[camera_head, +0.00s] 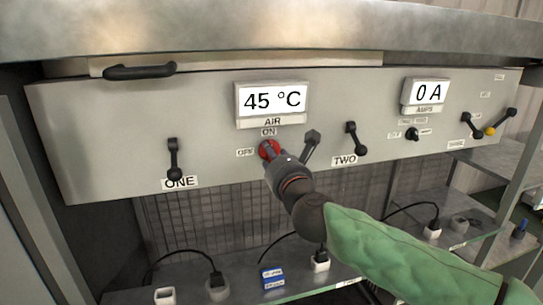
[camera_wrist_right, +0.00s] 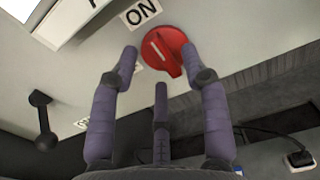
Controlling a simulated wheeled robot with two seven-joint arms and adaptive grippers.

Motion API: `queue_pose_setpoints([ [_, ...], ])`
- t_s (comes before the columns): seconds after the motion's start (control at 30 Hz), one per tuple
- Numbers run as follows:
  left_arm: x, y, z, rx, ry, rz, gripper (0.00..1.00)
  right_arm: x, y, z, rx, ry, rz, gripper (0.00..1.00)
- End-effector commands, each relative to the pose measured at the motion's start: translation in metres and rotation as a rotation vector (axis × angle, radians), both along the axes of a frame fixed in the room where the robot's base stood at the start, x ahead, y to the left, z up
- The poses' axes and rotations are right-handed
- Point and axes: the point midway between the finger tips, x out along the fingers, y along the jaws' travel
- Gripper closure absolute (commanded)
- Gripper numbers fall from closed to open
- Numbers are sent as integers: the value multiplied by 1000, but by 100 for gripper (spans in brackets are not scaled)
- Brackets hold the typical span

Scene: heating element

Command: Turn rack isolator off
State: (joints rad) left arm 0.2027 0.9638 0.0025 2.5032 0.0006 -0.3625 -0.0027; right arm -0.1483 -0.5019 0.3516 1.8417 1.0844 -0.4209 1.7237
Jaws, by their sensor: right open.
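The red rotary knob (camera_head: 268,148) sits on the grey panel under the AIR display, with an ON label (camera_head: 269,132) above it and an OFF label (camera_head: 245,153) to its left. My right gripper (camera_head: 274,156) reaches up to the knob and hides part of it. In the right wrist view the knob (camera_wrist_right: 168,46) shows a raised red grip with a white mark, slanting from upper left to lower right. The open fingers (camera_wrist_right: 160,58) of my right gripper are spread around its near side; contact cannot be told. My left gripper is not in view.
The AIR display (camera_head: 272,101) reads 45 °C and the AMPS display (camera_head: 427,93) 0 A. Below, a shelf (camera_head: 245,284) holds plugs and cables.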

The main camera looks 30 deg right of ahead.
Motion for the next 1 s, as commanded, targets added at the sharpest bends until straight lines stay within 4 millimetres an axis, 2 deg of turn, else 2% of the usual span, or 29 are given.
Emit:
queue_pose_setpoints([
  [0.2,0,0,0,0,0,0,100,16,-4,0,0,0,0,54],
  [0.5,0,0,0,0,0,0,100,18,-4,0,1,-1,0,54],
  [0.57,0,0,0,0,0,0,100,18,-4,0,0,-1,0,68],
  [0.67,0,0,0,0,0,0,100,18,-4,0,0,-1,0,96],
  [0.7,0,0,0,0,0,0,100,18,-4,0,0,-1,0,100],
  [1.0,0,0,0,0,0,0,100,18,-4,0,-13,3,0,100],
])
